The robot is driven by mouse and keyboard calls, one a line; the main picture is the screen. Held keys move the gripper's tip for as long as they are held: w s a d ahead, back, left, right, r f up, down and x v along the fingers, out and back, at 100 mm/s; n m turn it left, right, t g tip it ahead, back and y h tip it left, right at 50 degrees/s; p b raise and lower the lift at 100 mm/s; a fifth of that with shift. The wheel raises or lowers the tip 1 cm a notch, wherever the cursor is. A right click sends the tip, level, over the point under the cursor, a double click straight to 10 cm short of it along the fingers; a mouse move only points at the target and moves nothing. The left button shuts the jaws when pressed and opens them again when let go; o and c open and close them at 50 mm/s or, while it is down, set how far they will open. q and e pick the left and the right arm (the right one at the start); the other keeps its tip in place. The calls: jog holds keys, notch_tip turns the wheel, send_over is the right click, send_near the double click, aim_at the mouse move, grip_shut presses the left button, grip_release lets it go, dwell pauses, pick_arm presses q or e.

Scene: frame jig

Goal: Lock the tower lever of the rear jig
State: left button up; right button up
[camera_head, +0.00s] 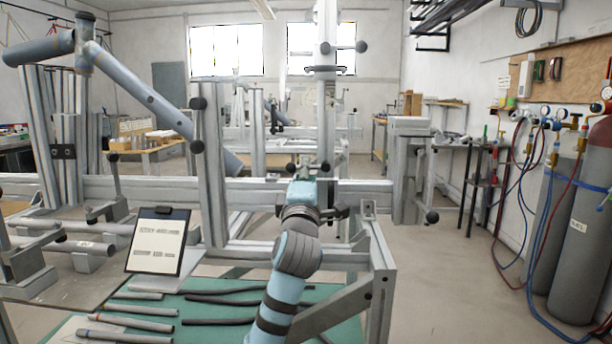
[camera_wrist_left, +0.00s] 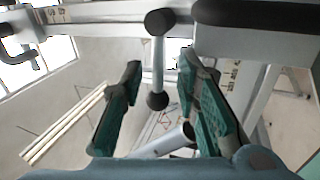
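In the left wrist view my left gripper (camera_wrist_left: 163,108) is open, its green-padded fingers wide apart. A lever, a grey rod with a dark ball knob at each end (camera_wrist_left: 158,60), shows between and beyond the fingers; I see no contact. In the head view my left arm comes from the left and passes behind a grey post; its gripper is hidden. A double-knobbed lever (camera_head: 197,125) stands upright on that post. Another (camera_head: 335,47) lies level across the tall tower (camera_head: 326,100). I cannot tell which the wrist view shows. My right gripper (camera_head: 303,172) is at the centre beam, fingers unclear.
A grey crossbeam (camera_head: 130,190) spans the frame. A block with a knob (camera_head: 410,180) is right of centre. Gas cylinders (camera_head: 582,235) stand right; the floor between is clear.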

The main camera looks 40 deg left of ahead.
pick_arm(q)
jog(key=v, duration=1.2)
